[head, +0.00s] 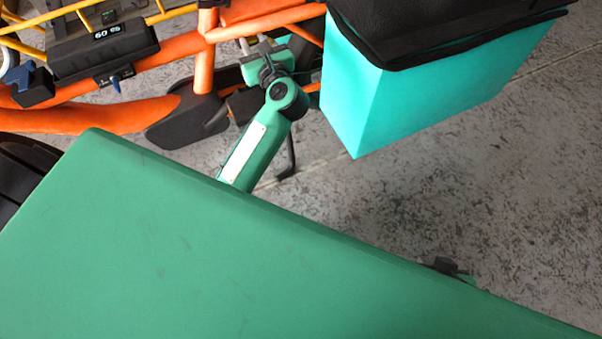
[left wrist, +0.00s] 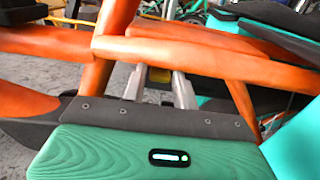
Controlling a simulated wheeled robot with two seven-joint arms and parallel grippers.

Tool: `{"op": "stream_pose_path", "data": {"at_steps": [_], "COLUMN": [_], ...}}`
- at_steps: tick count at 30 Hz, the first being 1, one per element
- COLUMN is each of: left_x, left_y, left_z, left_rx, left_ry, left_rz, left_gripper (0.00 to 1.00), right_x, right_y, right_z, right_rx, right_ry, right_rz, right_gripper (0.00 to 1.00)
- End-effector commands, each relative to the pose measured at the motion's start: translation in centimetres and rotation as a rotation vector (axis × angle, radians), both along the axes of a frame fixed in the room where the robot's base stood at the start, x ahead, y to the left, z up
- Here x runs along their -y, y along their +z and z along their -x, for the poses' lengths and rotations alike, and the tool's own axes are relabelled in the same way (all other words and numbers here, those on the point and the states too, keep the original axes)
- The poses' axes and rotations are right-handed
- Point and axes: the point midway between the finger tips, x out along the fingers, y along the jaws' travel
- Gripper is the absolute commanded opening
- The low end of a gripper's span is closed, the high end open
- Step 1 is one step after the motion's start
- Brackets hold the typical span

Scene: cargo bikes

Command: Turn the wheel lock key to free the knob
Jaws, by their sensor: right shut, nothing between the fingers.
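A small blue key-like lever (head: 115,83) sticks out of a small black housing (head: 112,74) on the orange bike frame, at the upper left of the head view. I cannot tell for sure that it is the wheel lock key. A dark blue knob-like part (head: 38,78) sits on a black block further left. My left gripper (head: 256,43) is right of both, close to the orange tubes. In the left wrist view its two grey fingers (left wrist: 158,72) stand apart, with their tips by the orange tube. My right gripper (head: 448,267) shows only partly past my green body, over the floor.
The orange bike frame (head: 255,26) crosses the upper left. A black box marked 60 (head: 103,52) is fixed along it. A turquoise cargo box (head: 420,103) with a black cover stands right of my left arm. Grey floor (head: 520,190) is free at the right.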

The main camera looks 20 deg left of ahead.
Motion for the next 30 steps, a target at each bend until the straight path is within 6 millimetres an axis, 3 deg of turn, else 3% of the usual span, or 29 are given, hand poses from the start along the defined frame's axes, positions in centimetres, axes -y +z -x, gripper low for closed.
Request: {"op": "stream_pose_path", "data": {"at_steps": [3, 20, 30], "left_x": [2.2, 10.7, 12.0], "left_y": [0.1, 0.1, 1.3], "left_z": [1.8, 9.1, 7.0], "left_rx": [-0.011, -0.011, -0.179], "left_ry": [-0.002, -0.002, -0.089], "left_rz": [0.002, -0.001, -0.315], "left_gripper": [0.29, 0.29, 0.29], "right_x": [0.0, 0.0, 0.0], "right_y": [1.4, 4.0, 8.7], "right_z": [0.0, 0.0, 0.0], "right_rx": [0.000, 0.000, 0.000], "right_ry": [0.000, 0.000, 0.000], "right_rz": [0.000, 0.000, 0.000], "right_gripper": [0.00, 0.00, 0.00]}}
